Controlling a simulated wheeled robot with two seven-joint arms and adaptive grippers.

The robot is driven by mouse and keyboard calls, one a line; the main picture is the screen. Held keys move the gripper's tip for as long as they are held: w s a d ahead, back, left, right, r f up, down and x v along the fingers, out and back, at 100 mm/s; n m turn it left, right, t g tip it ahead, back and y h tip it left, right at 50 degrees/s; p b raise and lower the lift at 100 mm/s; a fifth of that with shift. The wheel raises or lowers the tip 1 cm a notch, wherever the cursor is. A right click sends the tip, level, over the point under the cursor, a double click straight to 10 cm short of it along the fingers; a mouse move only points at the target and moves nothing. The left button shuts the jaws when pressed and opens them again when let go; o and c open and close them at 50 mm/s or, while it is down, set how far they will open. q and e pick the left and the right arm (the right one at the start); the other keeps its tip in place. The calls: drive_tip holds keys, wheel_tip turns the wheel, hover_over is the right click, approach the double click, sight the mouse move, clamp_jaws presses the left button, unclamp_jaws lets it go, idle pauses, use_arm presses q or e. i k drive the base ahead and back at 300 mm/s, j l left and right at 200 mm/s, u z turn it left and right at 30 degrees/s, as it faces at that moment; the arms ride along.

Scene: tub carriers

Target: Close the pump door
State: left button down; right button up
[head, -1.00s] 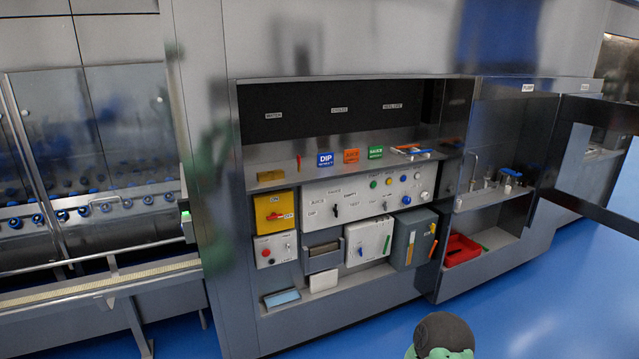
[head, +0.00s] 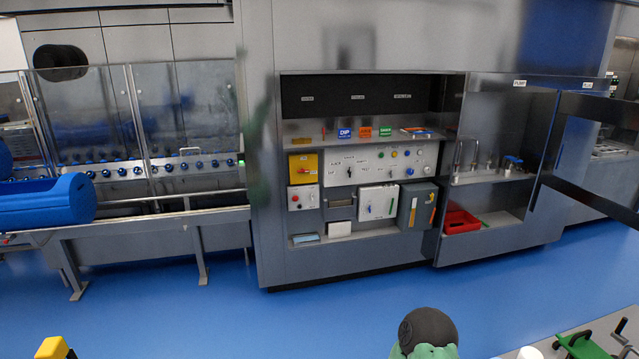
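The pump cabinet (head: 519,83) stands in the right half of the head view, with a "PUMP" label on its top edge. Its inside shows, with taps and a blue-handled valve (head: 513,160) on the upper shelf. The pump door (head: 567,187) is a dark-framed panel with a see-through middle. It stands swung open to the right of the cabinet, and its right end is cut off by the picture edge. Neither of my grippers is in view.
A control panel (head: 345,167) and shelves are left of the cabinet. A red tray (head: 461,221) sits on the cabinet's lower shelf. A blue tub (head: 45,203) rests on a line at the left. A worktop (head: 540,345) edges the bottom right.

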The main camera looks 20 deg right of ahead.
sight(613, 112)
drive_tip(key=k+u, duration=0.75)
drive_tip(key=k, duration=0.2)
drive_tip(key=k+j+u, duration=0.6)
drive_tip(key=k+u, duration=0.15)
drive_tip(key=k+l+u, duration=0.45)
drive_tip(key=k+u, duration=0.5)
drive_tip(key=k, duration=0.15)
drive_tip(key=k+u, duration=0.45)
drive_tip(key=k, duration=6.2)
drive_tip(key=k+u, duration=0.15)
drive_tip(key=k, duration=0.5)
drive_tip(key=k+u, duration=0.2)
drive_tip(key=k, duration=0.5)
drive_tip(key=k+j+u, duration=0.15)
drive_tip(key=k, duration=0.5)
drive_tip(key=k+l+u, duration=0.15)
drive_tip(key=k+u, duration=0.55)
drive_tip(key=u, duration=0.25)
drive_tip(key=k+u, duration=0.45)
drive_tip(key=k+j+u, duration=0.2)
drive_tip(key=u, duration=0.25)
drive_tip(key=k+l+u, duration=0.2)
drive_tip(key=k+u, duration=0.2)
drive_tip(key=k, duration=0.5)
drive_tip(key=k+u, duration=0.35)
drive_tip(key=k, duration=0.55)
